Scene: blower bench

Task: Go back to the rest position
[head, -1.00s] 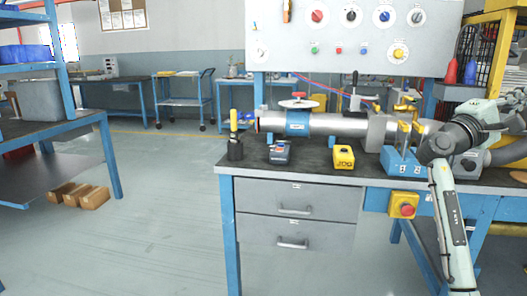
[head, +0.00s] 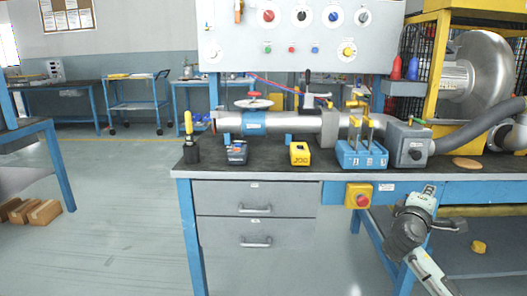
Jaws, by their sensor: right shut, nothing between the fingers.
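My right arm comes in at the lower right of the head view, in front of the bench (head: 455,190) and below the level of its top. The right gripper (head: 457,227) is small and partly hidden by the wrist. It is shut and empty, clear of the things on the bench. My left gripper is not in view.
On the bench stand a dark cup with a yellow-handled tool (head: 191,150), a blue device (head: 237,153), a yellow box (head: 300,153), a blue block (head: 362,154) and a silver pipe (head: 290,124). A yellow switch box with a red button (head: 358,196) is on the front edge. A blower (head: 482,75) stands at right.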

